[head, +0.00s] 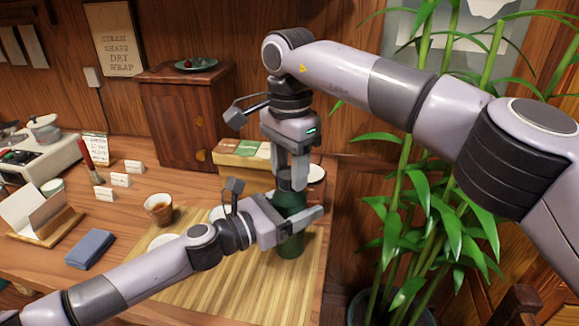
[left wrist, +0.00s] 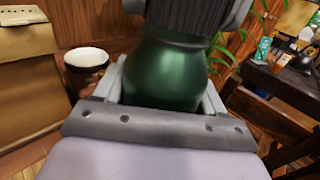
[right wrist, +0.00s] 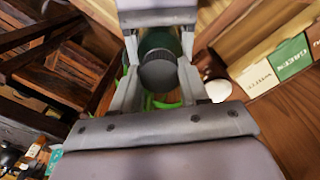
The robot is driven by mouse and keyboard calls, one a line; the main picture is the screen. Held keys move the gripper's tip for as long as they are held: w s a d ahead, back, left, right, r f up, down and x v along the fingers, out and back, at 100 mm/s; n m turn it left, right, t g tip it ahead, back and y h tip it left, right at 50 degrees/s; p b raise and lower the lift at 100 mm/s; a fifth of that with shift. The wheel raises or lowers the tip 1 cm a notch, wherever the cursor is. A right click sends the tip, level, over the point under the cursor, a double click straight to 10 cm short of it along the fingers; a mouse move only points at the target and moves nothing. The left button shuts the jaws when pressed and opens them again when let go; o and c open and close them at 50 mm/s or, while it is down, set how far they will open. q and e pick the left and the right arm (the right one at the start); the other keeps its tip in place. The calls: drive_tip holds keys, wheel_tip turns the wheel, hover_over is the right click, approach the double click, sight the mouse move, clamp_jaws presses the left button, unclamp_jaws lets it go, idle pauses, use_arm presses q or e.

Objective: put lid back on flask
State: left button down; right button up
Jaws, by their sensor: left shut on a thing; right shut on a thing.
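The green flask (head: 291,243) stands upright at the right end of the table, on the bamboo mat. My left gripper (head: 303,222) is shut around its body; the flask fills the space between the fingers in the left wrist view (left wrist: 175,80). The dark ribbed lid (left wrist: 190,16) is at the flask's top in that view, lined up with the neck. My right gripper (head: 292,176) points down from above and is shut on the lid, whose round top shows in the right wrist view (right wrist: 158,70). I cannot tell whether the lid is fully seated.
The bamboo mat (head: 215,285) lies under the flask. A brown cup (head: 158,208) and a blue folded cloth (head: 90,249) are to the left. A box with green and white labels (head: 243,160) stands behind the flask. A tall leafy plant (head: 405,215) is close on the right.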

drive_tip(key=m, duration=0.7)
drive_tip(key=shift+m, duration=0.4)
drive_tip(key=m, duration=0.4)
drive_tip(key=shift+m, duration=0.4)
drive_tip(key=m, duration=0.7)
drive_tip(key=shift+m, duration=0.4)
drive_tip(key=m, duration=1)
drive_tip(key=shift+m, duration=0.3)
drive_tip(key=o, duration=1.3)
drive_tip(key=shift+c, duration=0.2)
